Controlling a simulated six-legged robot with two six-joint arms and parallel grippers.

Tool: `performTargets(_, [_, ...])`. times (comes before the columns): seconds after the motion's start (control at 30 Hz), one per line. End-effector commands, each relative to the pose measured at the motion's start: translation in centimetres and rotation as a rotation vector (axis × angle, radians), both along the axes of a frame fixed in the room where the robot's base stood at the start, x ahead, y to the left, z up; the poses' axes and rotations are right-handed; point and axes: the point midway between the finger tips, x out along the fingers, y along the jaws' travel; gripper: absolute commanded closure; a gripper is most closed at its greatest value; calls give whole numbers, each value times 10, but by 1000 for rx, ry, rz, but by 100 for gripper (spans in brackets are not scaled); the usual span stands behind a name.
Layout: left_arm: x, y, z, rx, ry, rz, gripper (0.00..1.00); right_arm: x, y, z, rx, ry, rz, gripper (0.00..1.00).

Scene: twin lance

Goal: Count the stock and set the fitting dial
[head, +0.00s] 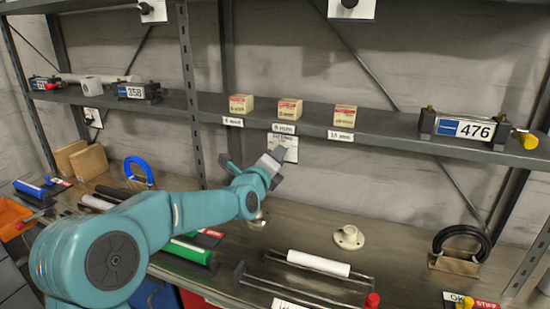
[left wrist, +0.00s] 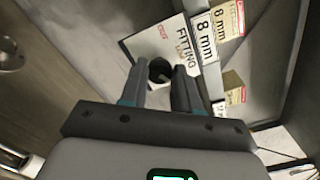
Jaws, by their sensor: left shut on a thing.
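My left gripper (head: 275,163) is just below the middle shelf, in front of a white card (head: 288,141). In the left wrist view the card (left wrist: 152,36) reads "FITTING". There the left gripper (left wrist: 168,75) is shut on a dark round knob (left wrist: 160,67), the fitting dial, in front of the card; its setting cannot be read. On the shelf stand three small boxes: a left one (head: 240,104), a middle one (head: 290,109) and a right one (head: 345,115), with size labels below. The middle label (left wrist: 206,40) reads "8 mm". My right gripper is not in view.
A counter (head: 464,128) reading 476 with a yellow knob stands at the shelf's right; another (head: 138,91) reads 358. On the bench are a white roller (head: 318,263), a pale flanged piece (head: 349,237), a black ring (head: 462,240) and a blue ring (head: 139,168).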

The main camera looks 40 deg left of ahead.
Motion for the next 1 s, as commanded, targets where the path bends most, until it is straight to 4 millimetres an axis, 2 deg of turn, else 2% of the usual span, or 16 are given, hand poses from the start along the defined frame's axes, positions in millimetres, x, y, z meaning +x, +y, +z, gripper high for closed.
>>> performTargets(0.5, [0,0,1,17,1,1,99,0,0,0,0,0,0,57])
performTargets(0.53, [0,0,1,17,1,1,59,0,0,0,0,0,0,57])
performTargets(0.6, [0,0,1,17,1,1,43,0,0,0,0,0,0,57])
performTargets(0.87, [0,0,0,16,2,0,43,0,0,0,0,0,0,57])
performTargets(1.0, [-11,-2,0,15,1,1,43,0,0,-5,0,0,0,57])
